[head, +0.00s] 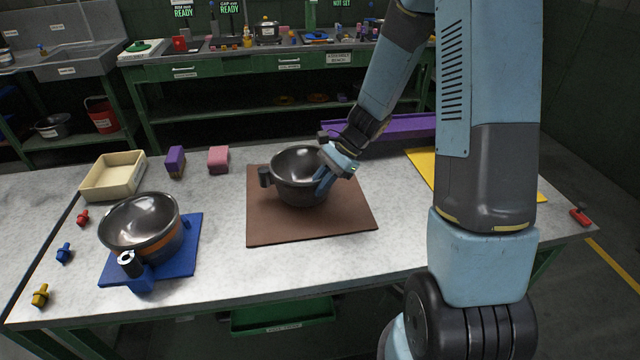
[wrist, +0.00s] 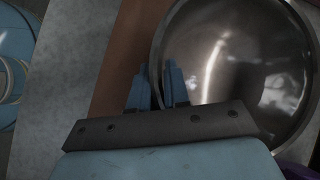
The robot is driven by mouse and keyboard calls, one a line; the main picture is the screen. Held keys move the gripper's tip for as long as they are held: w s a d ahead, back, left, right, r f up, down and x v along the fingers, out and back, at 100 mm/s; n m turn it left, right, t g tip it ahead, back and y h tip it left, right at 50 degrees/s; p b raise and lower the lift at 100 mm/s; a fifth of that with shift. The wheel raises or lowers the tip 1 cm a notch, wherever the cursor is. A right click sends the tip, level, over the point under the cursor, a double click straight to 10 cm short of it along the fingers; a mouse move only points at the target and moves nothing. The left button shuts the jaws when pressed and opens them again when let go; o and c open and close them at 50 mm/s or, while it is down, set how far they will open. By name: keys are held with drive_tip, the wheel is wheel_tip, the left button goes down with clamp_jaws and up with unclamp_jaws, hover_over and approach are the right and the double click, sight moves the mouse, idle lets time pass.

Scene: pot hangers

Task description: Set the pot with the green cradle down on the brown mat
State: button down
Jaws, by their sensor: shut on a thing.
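A dark metal pot (head: 296,190) with a dark side handle (head: 264,177) is over the middle of the brown mat (head: 262,228), upright. No green cradle is visible on it; its far side and part of its right side are hidden. My gripper (head: 325,182) is at the pot's right side, shut on its wall at the rim. In the wrist view the fingers (wrist: 157,90) straddle the edge of the shiny pot (wrist: 235,65). The pot's base looks level with the mat, but I cannot tell whether it bears on it.
Another pot (head: 140,222) with an orange band stands on a blue mat (head: 190,238) at left. A cream tray (head: 112,176), purple block (head: 175,161), pink block (head: 218,159) and small coloured pegs lie around it. A purple tray (head: 390,130) and yellow mat (head: 425,165) are at right.

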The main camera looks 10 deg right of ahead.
drive_tip(key=shift+f, duration=0.45)
drive_tip(key=c, duration=1)
unclamp_jaws()
drive_tip(key=d+r, duration=0.2)
drive_tip(key=r, duration=0.5)
drive_tip(key=w+d+r, duration=0.1)
drive_tip(key=d+r, duration=0.2)
drive_tip(key=r, duration=0.3)
drive_tip(key=w+d+r, duration=0.1)
drive_tip(key=d+r, duration=0.2)
drive_tip(key=r, duration=0.4)
drive_tip(key=shift+d+r, duration=0.2)
drive_tip(key=shift+r, duration=0.15)
drive_tip(key=shift+s, duration=0.1)
drive_tip(key=s+d+r+n+t+h, duration=0.1)
drive_tip(key=s+r+n+t+h, duration=0.1)
drive_tip(key=s+n, duration=0.2)
drive_tip(key=s+d+r+n+t+h, duration=0.1)
drive_tip(key=s+r+n+t+h, duration=0.2)
drive_tip(key=s, duration=0.7)
drive_tip(key=s+d+r+n+t+h, duration=0.1)
drive_tip(key=s+r+n+t+h, duration=0.1)
drive_tip(key=s+n, duration=0.3)
drive_tip(key=shift+s+d+r, duration=0.1)
drive_tip(key=shift+s+r, duration=0.2)
drive_tip(key=shift+s, duration=0.5)
drive_tip(key=shift+s+r, duration=0.25)
drive_tip(key=shift+s, duration=0.55)
